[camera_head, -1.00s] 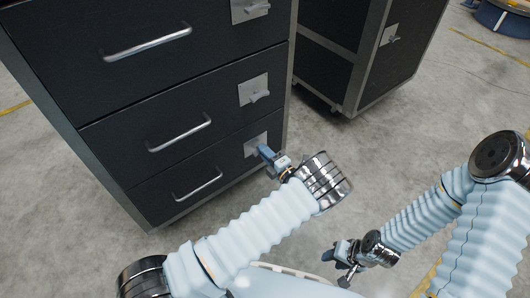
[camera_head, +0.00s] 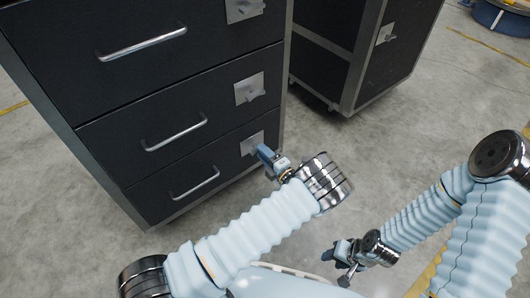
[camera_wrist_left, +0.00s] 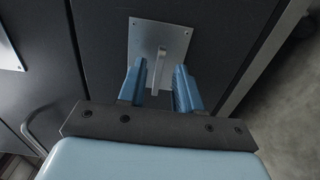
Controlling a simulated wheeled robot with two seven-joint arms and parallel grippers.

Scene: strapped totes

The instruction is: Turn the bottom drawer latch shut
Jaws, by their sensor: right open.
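The black cabinet's bottom drawer (camera_head: 160,200) is closed, with a silver bar handle. Its latch (camera_head: 250,145) is a metal plate with a small lever, partly hidden by my left gripper in the head view. My left gripper (camera_head: 266,155) is just in front of that latch. In the left wrist view, my left gripper (camera_wrist_left: 160,88) is open, its blue fingers on either side of the latch lever (camera_wrist_left: 158,68), with gaps between. The lever points down the picture from its plate (camera_wrist_left: 174,42). My right gripper (camera_head: 340,254) is open and empty, low over the floor.
The middle drawer latch (camera_head: 249,90) and top drawer latch (camera_head: 240,8) sit above on the same cabinet. A second black cabinet (camera_head: 345,60) stands behind to the right. The concrete floor (camera_head: 420,140) between it and my right arm is clear.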

